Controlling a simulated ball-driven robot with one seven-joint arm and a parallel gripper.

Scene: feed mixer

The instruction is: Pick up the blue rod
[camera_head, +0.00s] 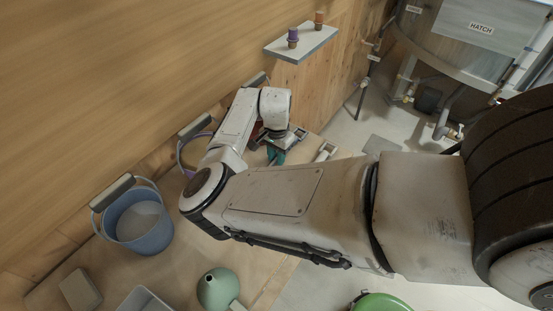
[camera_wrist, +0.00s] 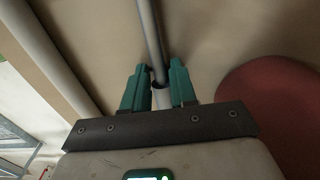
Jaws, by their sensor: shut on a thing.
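The rod (camera_wrist: 150,35), dull grey-blue in this light, runs from the top edge of the wrist view down between the teal fingers of my gripper (camera_wrist: 160,68). The fingers are shut on it, one on each side. A paler length of it shows below a dark edge between the fingers. In the head view my gripper (camera_head: 276,156) is low over the wooden bench, partly hidden by my own arm, and I cannot make out the rod there.
A red rounded thing (camera_wrist: 275,110) lies right of my gripper in the wrist view. On the bench (camera_head: 190,260) are a blue bucket (camera_head: 140,220) and a green funnel-like vessel (camera_head: 218,288). A wall shelf (camera_head: 310,42) holds two small capped items. A metal tank (camera_head: 470,45) stands at back right.

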